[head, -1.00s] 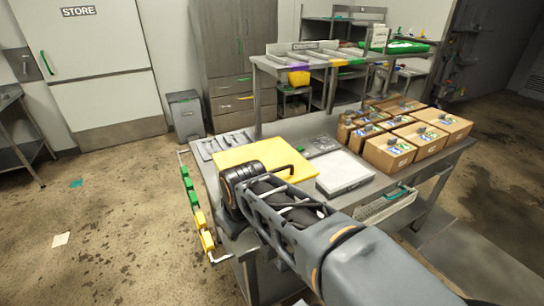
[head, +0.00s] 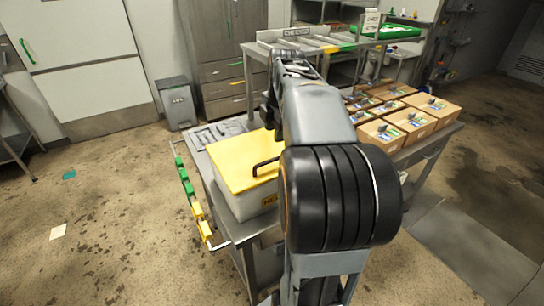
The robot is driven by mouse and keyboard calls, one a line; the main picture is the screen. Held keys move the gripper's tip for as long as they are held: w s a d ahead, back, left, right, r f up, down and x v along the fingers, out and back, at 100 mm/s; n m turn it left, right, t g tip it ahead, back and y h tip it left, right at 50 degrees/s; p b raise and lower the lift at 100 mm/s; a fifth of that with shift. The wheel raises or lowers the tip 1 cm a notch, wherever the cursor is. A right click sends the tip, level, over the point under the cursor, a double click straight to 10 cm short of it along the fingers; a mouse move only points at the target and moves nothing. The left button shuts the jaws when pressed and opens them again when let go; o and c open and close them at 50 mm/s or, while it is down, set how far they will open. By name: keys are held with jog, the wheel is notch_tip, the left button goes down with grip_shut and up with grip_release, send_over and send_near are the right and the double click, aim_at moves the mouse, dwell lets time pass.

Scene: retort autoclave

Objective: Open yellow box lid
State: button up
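The box with the yellow lid (head: 238,157) stands on the near left part of the metal table. My arm rises in front of the box's right side and reaches away over the table. My gripper lies at the arm's far end, behind or among my own arm links, and its fingers cannot be made out.
Several cardboard boxes (head: 413,121) stand on the table's right side. A raised shelf (head: 330,46) runs along the back. Green and yellow blocks hang on a rail (head: 187,188) at the left edge. A grey bin (head: 177,104) stands on the floor behind.

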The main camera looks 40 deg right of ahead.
aim_at(272, 160)
jog(key=f, duration=0.3)
jog(key=w+f, duration=0.1)
jog(key=f, duration=0.3)
jog(key=w+f, duration=0.1)
jog(key=f, duration=0.3)
jog(key=shift+w+d, duration=0.1)
jog(key=shift+c, duration=0.5)
grip_shut()
